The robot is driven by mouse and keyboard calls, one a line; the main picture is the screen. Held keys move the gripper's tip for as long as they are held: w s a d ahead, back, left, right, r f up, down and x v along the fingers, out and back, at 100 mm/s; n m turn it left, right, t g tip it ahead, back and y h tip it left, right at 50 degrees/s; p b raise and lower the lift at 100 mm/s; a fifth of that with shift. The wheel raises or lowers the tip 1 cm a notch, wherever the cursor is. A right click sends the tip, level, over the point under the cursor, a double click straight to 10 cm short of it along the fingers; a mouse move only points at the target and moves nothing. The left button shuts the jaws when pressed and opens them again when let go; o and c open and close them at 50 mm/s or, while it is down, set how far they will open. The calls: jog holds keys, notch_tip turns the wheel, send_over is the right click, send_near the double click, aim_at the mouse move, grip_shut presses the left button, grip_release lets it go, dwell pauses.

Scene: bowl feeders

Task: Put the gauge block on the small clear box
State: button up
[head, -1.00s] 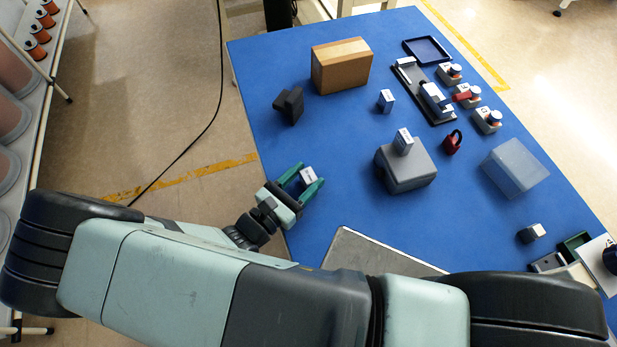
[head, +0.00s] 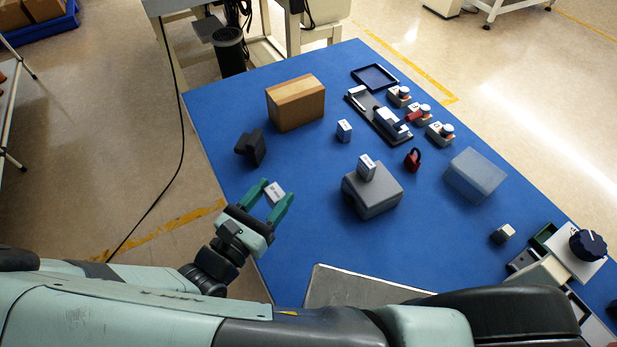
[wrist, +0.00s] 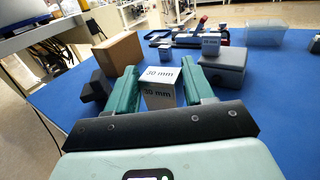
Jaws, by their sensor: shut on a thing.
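My gripper (head: 277,188) is over the left part of the blue table. It is shut on a silver-grey gauge block (head: 274,194), one finger on each side. In the wrist view the held block (wrist: 159,90) shows "30 mm" on its top and front faces. The small clear box (head: 474,177) stands at the right of the table, well apart from my gripper, with nothing seen on it. It also shows at the back right in the wrist view (wrist: 266,34). Whether the held block touches the table is hard to tell.
A grey box (head: 372,196) with another labelled block (head: 366,168) on top stands between my gripper and the clear box. A similar block (head: 344,131), a red padlock (head: 412,159), a black angled block (head: 250,147) and a brown box (head: 296,102) stand around.

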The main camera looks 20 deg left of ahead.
jog(key=shift+w+d+r, duration=0.1)
jog(key=shift+w+r, duration=0.05)
jog(key=shift+r, duration=0.1)
jog(key=w+d+r+m+g+h, duration=0.1)
jog(key=w+d+r+m+h, duration=0.1)
jog(key=w+d, duration=0.8)
jog(key=w+d+r+m+g+h, duration=0.1)
jog(key=w+d+r+h, duration=0.2)
jog(key=w+d, duration=0.7)
jog(key=m+g+h, duration=0.3)
send_over(475, 171)
notch_tip(475, 171, down, 3)
jog(key=shift+f, duration=2.4)
jog(key=shift+f, duration=0.15)
